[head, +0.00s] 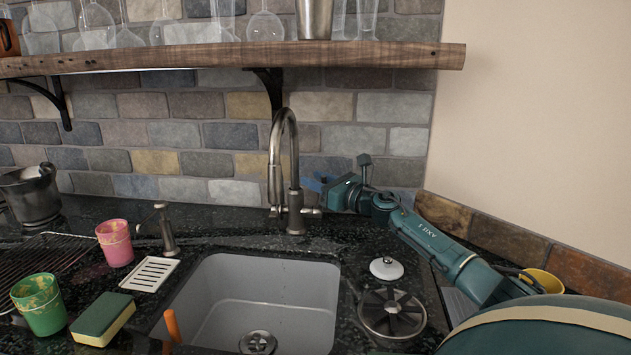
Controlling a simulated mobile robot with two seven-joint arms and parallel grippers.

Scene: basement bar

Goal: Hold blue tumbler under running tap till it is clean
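The tap (292,180) stands behind the sink (325,300), its spout curving over toward the basin. I see no water stream below the spout. My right gripper (318,184) is behind and to the right of the tap, close to its right-hand lever (312,212). Its blue tips are small and partly run against the wall, so I cannot tell whether they are apart or touch the lever. No blue tumbler can be made out in this view. My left gripper is out of view.
A pink tumbler (115,243) and a green tumbler (40,304), both stained, stand left of the sink. Near them are a sponge (103,318), a white soap dish (150,274) and a soap dispenser (166,230). A yellow cup (542,281) is partly hidden at right. A wooden shelf (370,54) with glasses hangs above.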

